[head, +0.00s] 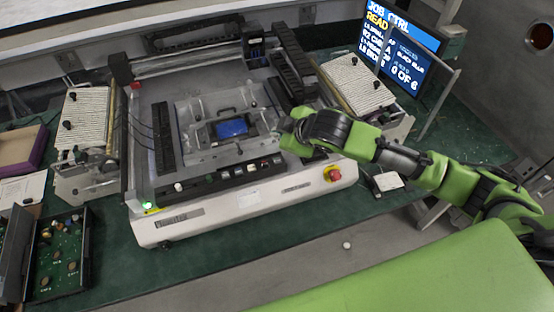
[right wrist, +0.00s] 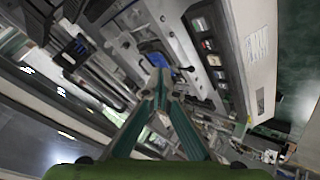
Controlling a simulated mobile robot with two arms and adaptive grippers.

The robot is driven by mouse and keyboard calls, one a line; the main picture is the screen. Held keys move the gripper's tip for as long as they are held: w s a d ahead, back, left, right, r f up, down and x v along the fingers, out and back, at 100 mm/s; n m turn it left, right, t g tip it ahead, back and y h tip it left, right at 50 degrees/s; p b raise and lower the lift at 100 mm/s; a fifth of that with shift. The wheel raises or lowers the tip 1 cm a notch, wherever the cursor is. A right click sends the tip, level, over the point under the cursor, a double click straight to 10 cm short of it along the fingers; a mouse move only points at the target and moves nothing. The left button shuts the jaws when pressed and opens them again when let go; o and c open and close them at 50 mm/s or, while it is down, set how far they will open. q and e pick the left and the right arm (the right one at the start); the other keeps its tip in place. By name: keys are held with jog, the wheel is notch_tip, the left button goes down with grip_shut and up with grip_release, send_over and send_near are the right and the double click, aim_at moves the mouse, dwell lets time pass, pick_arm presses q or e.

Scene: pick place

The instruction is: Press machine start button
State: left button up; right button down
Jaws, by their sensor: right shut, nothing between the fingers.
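The machine (head: 240,198) is a white box on a green bench, with a row of buttons on its dark front strip (head: 228,173). A green lit lamp (head: 147,205) is at its front left corner and a red knob (head: 332,173) at its front right. I cannot tell which button is the start button. My right gripper (head: 284,126) is over the right part of the machine, behind the button strip. In the right wrist view its fingers (right wrist: 160,82) meet at the tips, empty, and the button panel (right wrist: 210,58) lies to their right. My left gripper is out of view.
A fixture with a blue-screened device (head: 232,128) sits in the machine's middle. Ribbed trays stand at the left (head: 84,118) and right (head: 355,82). A monitor (head: 400,45) is at the back right. An open circuit box (head: 60,255) lies at front left.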

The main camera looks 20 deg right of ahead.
jog(key=b, duration=0.8)
send_over(278, 162)
notch_tip(278, 162, down, 8)
jog(key=shift+r, duration=0.2)
jog(key=shift+f, duration=0.6)
dwell(0.4)
jog(key=shift+f, duration=0.35)
jog(key=shift+f, duration=0.45)
dwell(0.7)
jog(key=shift+r, duration=0.1)
jog(key=shift+r+p, duration=0.75)
jog(key=shift+p, duration=0.3)
